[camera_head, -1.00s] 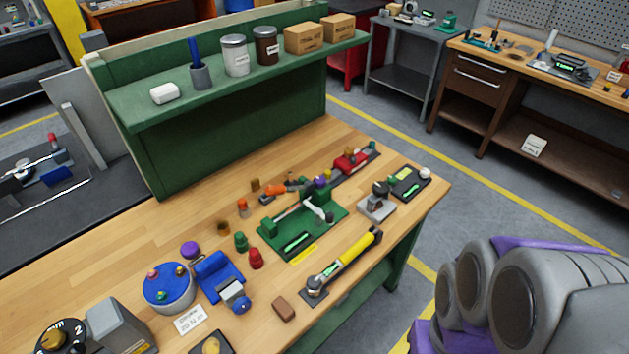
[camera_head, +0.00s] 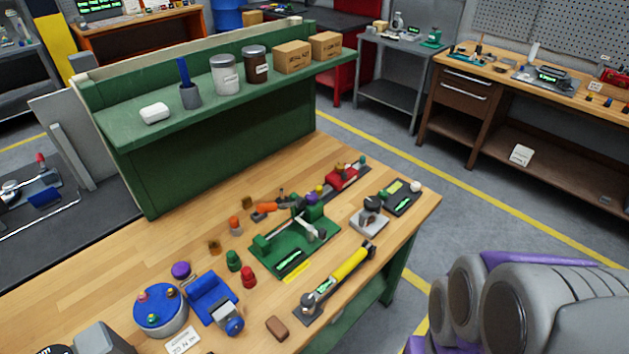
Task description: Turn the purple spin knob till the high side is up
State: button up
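Two purple parts show on the wooden workbench (camera_head: 110,262). One is a round purple knob (camera_head: 181,270) at the left, behind the blue device (camera_head: 212,297) and close to the round blue-topped device (camera_head: 160,309). The other is a small purple part (camera_head: 311,198) at the back of the green fixture (camera_head: 270,254). Both are too small to tell which side is high. My gripper's fingers are not in view. Grey and purple rounded parts, which look like my folded arm, fill the lower right, apart from the bench.
A yellow-handled tool (camera_head: 350,264), a red knob (camera_head: 249,277), a green knob (camera_head: 233,261) and a brown block (camera_head: 277,328) stand on the bench. A green shelf (camera_head: 128,128) with jars and boxes rises behind. Bare floor (camera_head: 405,225) lies right of the bench.

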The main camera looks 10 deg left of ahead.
aim_at(312, 198)
jog(key=i+l, duration=0.25)
jog(key=i, duration=0.15)
jog(key=i+l+u, duration=0.1)
jog(key=i, duration=0.35)
jog(key=l, duration=0.1)
